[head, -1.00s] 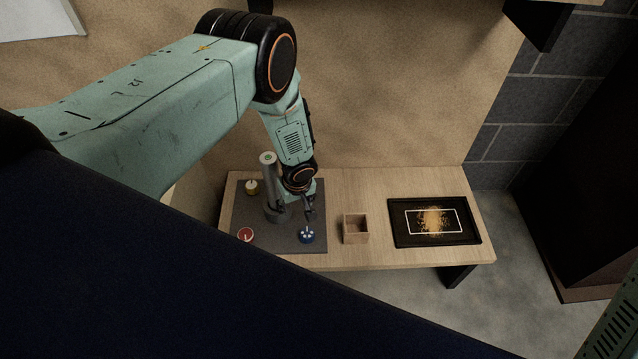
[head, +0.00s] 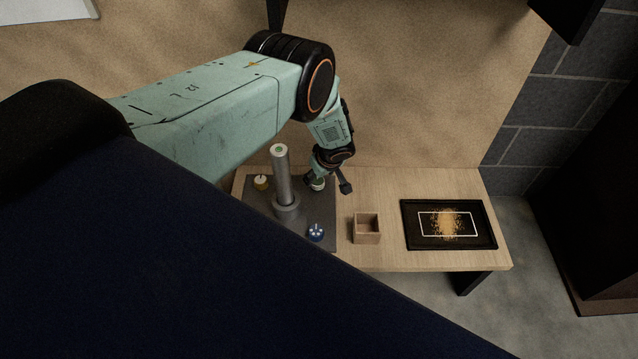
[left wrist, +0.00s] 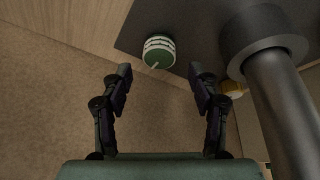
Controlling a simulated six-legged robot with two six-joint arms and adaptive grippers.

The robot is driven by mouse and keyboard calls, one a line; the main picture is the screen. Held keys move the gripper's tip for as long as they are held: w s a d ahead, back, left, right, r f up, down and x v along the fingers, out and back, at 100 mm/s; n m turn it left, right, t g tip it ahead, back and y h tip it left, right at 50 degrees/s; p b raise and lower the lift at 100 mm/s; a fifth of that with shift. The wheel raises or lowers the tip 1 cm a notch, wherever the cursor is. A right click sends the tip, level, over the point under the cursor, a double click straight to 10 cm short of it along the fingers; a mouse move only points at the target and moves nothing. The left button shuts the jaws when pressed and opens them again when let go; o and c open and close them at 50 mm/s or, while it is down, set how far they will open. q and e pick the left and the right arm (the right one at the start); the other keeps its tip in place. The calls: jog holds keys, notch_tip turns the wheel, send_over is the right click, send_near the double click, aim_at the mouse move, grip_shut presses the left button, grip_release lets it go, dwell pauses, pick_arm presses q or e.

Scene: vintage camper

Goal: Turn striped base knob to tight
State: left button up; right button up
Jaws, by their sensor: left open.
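The striped base knob (left wrist: 158,52) is round, with green and white bands and a pale pointer line on its face. It sits on the dark grey mat (left wrist: 190,30). In the head view the knob (head: 318,184) shows small at the mat's back right, partly hidden by my left gripper (head: 328,186). In the left wrist view my left gripper (left wrist: 160,72) is open and empty. Its two fingers are spread to either side of the knob's line, with the knob just beyond the fingertips. My right gripper is not in view.
A tall grey post (head: 282,175) stands on the mat left of the gripper, also close in the wrist view (left wrist: 285,105). A yellow knob (head: 262,182) and a blue dotted knob (head: 316,233) are nearby. A wooden box (head: 366,230) and black tray (head: 448,244) lie right.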

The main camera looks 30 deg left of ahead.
aim_at(317, 180)
pick_arm(q)
jog(key=shift+b+x, duration=1.35)
jog(key=shift+x, duration=0.65)
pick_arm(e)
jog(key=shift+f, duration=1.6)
pick_arm(q)
jog(key=shift+c, duration=0.2)
jog(key=c, duration=1.1)
jog(key=shift+c, duration=0.2)
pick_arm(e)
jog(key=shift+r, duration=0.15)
